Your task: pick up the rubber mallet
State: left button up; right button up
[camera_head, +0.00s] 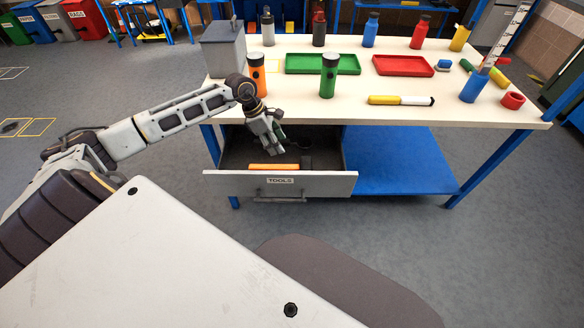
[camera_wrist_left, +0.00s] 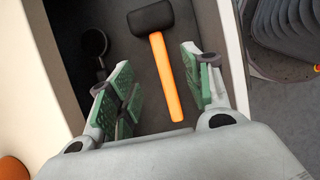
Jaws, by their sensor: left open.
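The rubber mallet (camera_wrist_left: 166,72) lies in the open drawer, with a black head and an orange handle. In the left wrist view its handle runs down between my left gripper's green pads, and its head is beyond them. In the head view the orange handle (camera_head: 273,167) shows near the drawer front. My left gripper (camera_head: 277,143) is over the drawer, fingers pointing down. In the left wrist view the left gripper (camera_wrist_left: 160,95) is open and empty. The drawer (camera_head: 282,184) is labelled TOOLS. My right gripper is not in view.
A dark round-ended object (camera_wrist_left: 94,42) lies in the drawer left of the mallet. The white tabletop (camera_head: 370,82) above holds bottles, a green tray (camera_head: 322,64), a red tray (camera_head: 403,66) and a grey box (camera_head: 223,48). The drawer walls are close around the gripper.

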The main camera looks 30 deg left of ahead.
pick_arm(q)
send_near(292, 166)
jog(key=shift+d+f+b, duration=0.2)
jog(key=shift+d+f, duration=0.1)
jog(key=shift+f, duration=0.25)
jog(key=shift+d+f+b, duration=0.15)
jog(key=shift+d+f, duration=0.1)
jog(key=shift+f, duration=0.25)
jog(key=shift+w+d+f, duration=0.15)
jog(key=shift+f, duration=0.35)
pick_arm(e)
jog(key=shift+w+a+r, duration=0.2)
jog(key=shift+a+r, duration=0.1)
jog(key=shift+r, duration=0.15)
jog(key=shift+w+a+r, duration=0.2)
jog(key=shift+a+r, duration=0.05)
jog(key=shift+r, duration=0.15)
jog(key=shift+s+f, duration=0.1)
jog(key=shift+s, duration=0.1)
pick_arm(q)
jog(key=shift+f, duration=0.1)
jog(key=shift+x, duration=1.25)
jog(key=shift+b+x, duration=0.3)
jog(key=shift+x, duration=0.45)
jog(key=shift+w+f, duration=0.2)
jog(key=shift+f, duration=0.25)
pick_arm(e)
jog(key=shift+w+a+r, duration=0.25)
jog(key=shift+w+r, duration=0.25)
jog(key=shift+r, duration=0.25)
